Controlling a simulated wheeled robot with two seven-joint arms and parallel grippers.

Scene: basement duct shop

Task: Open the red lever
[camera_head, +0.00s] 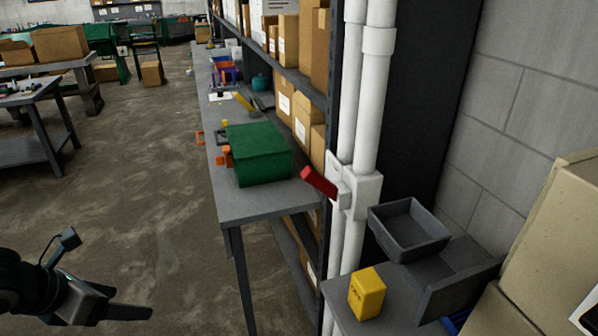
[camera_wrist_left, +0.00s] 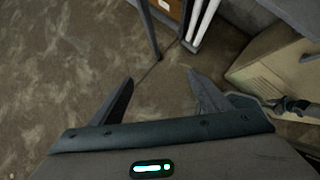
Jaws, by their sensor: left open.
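The red lever (camera_head: 320,183) sticks out to the left and slightly up from a white valve box (camera_head: 359,190) on the vertical white pipes. My left gripper (camera_head: 135,312) is at the lower left of the head view, well to the left of the lever and apart from it. In the left wrist view the left gripper (camera_wrist_left: 158,85) is open, with its two fingers spread and nothing between them over the concrete floor. The lever does not show clearly in the wrist view. My right gripper is not in the head view.
A grey workbench (camera_head: 245,207) with a green box (camera_head: 258,153) stands left of the pipes. A grey bin (camera_head: 408,230) and a yellow block (camera_head: 367,293) are at right, beside cardboard boxes (camera_head: 545,240). Open floor (camera_head: 130,190) lies between my left gripper and the bench.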

